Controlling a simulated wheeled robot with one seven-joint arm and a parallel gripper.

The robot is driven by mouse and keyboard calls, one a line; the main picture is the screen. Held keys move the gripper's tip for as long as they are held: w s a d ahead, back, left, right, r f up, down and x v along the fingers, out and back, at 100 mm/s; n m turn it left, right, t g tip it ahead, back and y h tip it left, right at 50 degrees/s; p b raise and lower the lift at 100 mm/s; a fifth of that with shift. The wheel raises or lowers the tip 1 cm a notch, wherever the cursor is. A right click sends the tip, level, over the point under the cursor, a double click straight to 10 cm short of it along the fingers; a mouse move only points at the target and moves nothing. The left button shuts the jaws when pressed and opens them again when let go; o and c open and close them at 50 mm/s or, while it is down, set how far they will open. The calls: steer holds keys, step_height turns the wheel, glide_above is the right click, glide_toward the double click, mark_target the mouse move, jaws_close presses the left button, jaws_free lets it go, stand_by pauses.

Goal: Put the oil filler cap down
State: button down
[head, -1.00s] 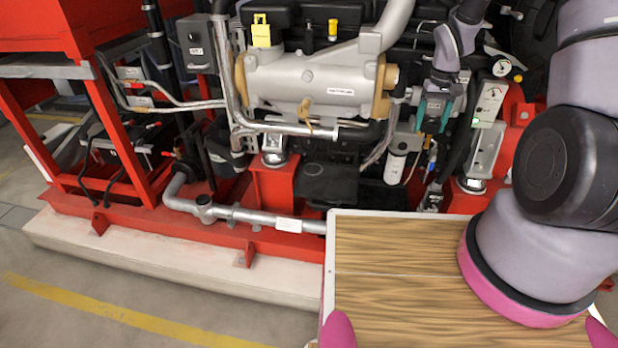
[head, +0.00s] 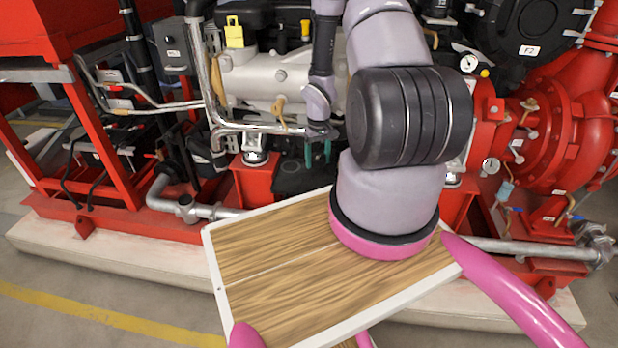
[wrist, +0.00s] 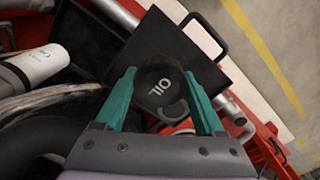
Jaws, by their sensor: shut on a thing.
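The oil filler cap (wrist: 160,88) is dark and round with "OIL" in pale letters. In the wrist view it sits between the two green fingers of my gripper (wrist: 160,74), which is shut on it. In the head view my gripper (head: 318,156) points down in front of the silver engine part, and the cap is too dark and small to make out there. A black tray (wrist: 188,42) with a handle lies behind the cap in the wrist view. The tray (head: 296,184) also shows below my gripper in the head view. I cannot tell the height of the cap above it.
Silver pipes (head: 262,128) and the engine block (head: 265,78) stand close behind my gripper. A red pedestal (head: 254,178) is left of the tray. A white canister (wrist: 35,65) shows at the left in the wrist view. Red pump casing (head: 560,130) fills the right side.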

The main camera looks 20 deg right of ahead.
mark_target(318, 184)
step_height(318, 184, down, 8)
steer(key=shift+d+r, duration=0.1)
stand_by(0.4)
steer(key=shift+f, duration=0.45)
